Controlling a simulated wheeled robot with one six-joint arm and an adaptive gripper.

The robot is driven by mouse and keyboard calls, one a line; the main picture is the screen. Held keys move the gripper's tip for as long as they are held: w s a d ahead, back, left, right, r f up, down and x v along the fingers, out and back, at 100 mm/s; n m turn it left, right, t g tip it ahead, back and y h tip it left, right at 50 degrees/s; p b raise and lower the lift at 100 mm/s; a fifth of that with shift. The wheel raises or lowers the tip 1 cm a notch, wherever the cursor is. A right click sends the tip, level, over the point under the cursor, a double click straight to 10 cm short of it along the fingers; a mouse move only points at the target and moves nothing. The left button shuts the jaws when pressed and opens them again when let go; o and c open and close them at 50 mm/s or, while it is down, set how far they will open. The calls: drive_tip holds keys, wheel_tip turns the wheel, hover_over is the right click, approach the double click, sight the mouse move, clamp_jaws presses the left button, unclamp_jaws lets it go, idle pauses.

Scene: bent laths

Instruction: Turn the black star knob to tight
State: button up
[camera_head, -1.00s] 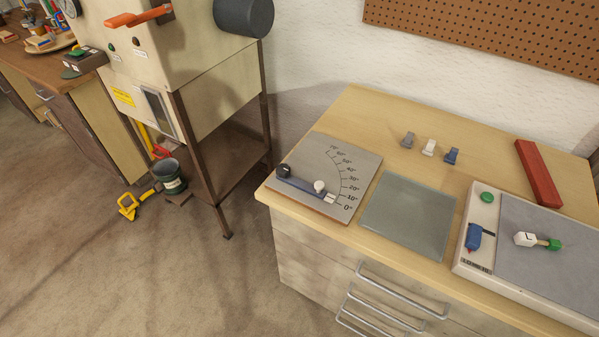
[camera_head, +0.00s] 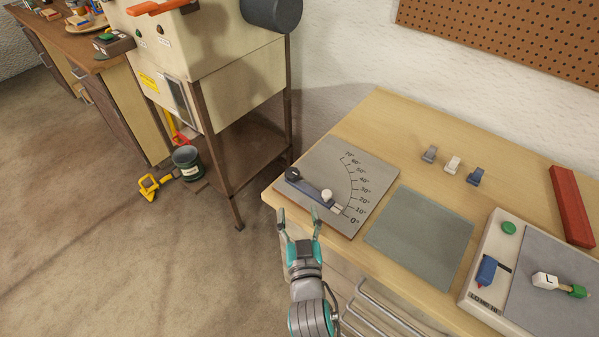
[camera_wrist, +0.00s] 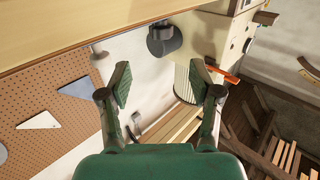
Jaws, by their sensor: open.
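The black star knob (camera_head: 292,174) sits at the left corner of a grey angle plate (camera_head: 368,172) on the wooden bench. A blue arm (camera_head: 312,188) runs from the knob to a white knob (camera_head: 326,195), with its end by the 0° mark of the printed scale. My gripper (camera_head: 298,222) is open and empty at the bench's front edge, in front of the plate and apart from the knob. In the wrist view my gripper (camera_wrist: 160,85) shows its two fingers spread with nothing between them. The star knob does not show in the wrist view.
A grey-green mat (camera_head: 420,235) lies right of the plate. Three small clips (camera_head: 452,165) stand behind it. A red bar (camera_head: 571,205) and a device with a green button (camera_head: 509,228) are at the right. A tall cream machine (camera_head: 205,70) stands left of the bench.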

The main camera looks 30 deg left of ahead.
sight(293, 178)
drive_tip(key=x, duration=1.1)
drive_tip(key=shift+a, duration=0.1)
drive_tip(key=c, duration=1.1)
